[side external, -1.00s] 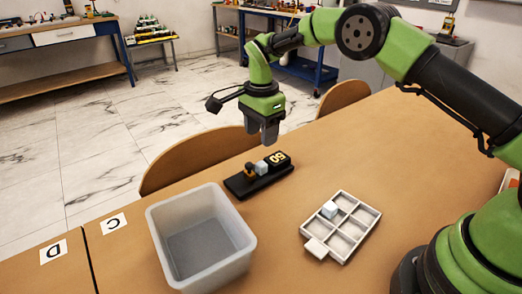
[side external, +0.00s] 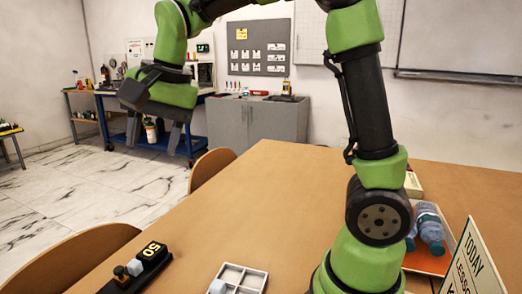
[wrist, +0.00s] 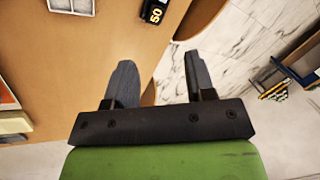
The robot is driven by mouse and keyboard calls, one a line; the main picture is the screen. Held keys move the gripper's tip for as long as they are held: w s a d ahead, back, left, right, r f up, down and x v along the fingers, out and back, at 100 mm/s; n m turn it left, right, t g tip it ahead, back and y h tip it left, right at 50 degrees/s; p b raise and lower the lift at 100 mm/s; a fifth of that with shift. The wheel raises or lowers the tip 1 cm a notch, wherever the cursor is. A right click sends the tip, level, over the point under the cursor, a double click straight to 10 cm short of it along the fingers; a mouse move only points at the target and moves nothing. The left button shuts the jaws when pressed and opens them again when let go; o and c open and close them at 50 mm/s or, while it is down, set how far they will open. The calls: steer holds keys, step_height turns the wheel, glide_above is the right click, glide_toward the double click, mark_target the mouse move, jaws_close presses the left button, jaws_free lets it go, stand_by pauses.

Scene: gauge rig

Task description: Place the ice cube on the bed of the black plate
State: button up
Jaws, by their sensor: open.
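I cannot tell which cube is the ice cube. My gripper (side external: 158,143) is open and empty, high above and behind the plate. In the wrist view my open fingers (wrist: 160,82) have nothing between them; the plate's "50" end (wrist: 155,11) shows at the top edge.
A chair back (side external: 75,258) stands at the table's left edge, another (side external: 212,168) farther back. At right are an orange tray with bottles (side external: 430,228) and a lesson sign (side external: 475,262). The middle of the tabletop (side external: 265,200) is clear.

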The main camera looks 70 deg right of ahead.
steer(key=s+n+t, duration=0.3)
steer(key=s+n, duration=0.4)
steer(key=s, duration=1)
steer(key=shift+s+d+t+y, duration=0.2)
steer(key=shift+s+t+y, duration=0.05)
steer(key=shift+t+y, duration=0.15)
